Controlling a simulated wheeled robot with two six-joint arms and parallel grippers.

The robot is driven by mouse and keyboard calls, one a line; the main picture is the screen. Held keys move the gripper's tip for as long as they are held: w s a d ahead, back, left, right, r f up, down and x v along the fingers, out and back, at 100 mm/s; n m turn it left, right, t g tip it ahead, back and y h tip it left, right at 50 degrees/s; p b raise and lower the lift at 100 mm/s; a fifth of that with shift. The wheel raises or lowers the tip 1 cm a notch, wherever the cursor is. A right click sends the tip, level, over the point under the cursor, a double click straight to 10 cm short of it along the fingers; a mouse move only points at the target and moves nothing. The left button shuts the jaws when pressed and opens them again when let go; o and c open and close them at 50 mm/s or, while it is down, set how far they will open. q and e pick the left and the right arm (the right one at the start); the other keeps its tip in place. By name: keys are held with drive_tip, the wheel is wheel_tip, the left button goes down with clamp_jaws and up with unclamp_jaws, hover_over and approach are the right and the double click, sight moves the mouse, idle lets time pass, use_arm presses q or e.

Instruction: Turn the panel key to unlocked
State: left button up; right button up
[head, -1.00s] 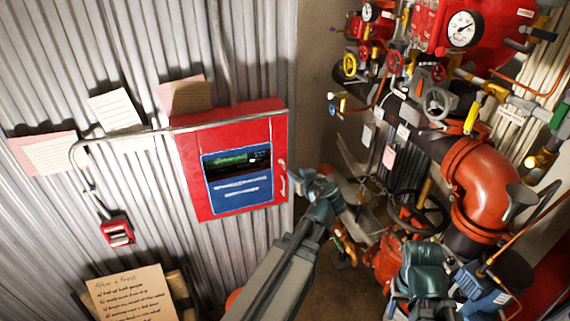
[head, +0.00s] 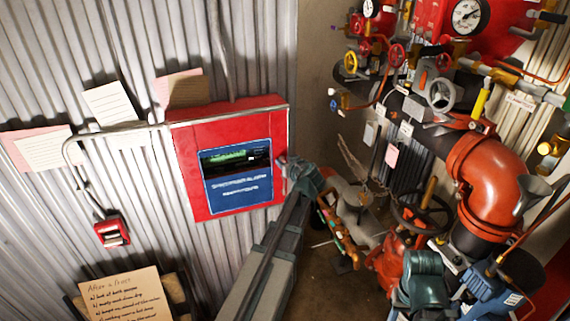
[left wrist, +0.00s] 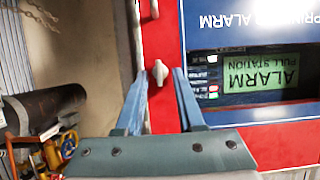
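The red alarm panel (head: 185,165) hangs on the corrugated wall in the head view, with a blue face and a lit green screen. In the left wrist view the panel is upside down, and its screen (left wrist: 262,77) reads "ALARM PULL STATION". A small pale key (left wrist: 158,73) sits on the red panel edge there. My left gripper (left wrist: 160,74) is open, with its fingers on either side of the key and gaps showing. In the head view my left gripper (head: 287,168) covers the key. My right gripper (head: 424,268) is at the lower right, its fingers unclear.
Red pipework (head: 495,175) with valves and gauges fills the right side. A red pull station (head: 112,232) is on the wall at left. A handwritten note (head: 125,297) stands below. A pale handle (left wrist: 153,8) is on the panel edge near the key.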

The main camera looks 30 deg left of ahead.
use_arm(q)
clamp_jaws()
idle(0.5)
drive_tip(key=shift+w+d+f+m+g+y+b, duration=0.2)
drive_tip(key=shift+m+g+y+b, duration=0.35)
drive_tip(key=shift+m+y+b, duration=1)
drive_tip(key=shift+w+d+f+m+g+y+b, duration=0.25)
drive_tip(key=shift+m+g+y+b, duration=0.35)
drive_tip(key=shift+m+b, duration=1.8)
drive_tip(key=shift+w+f+m+g+y+b, duration=0.1)
drive_tip(key=shift+f+m+g+y+b, duration=0.3)
drive_tip(key=shift+m+y+b, duration=1.6)
drive_tip(key=shift+r+m+h+p, duration=0.15)
drive_tip(key=shift+m+h+p, duration=0.6)
drive_tip(key=shift+m+p, duration=0.2)
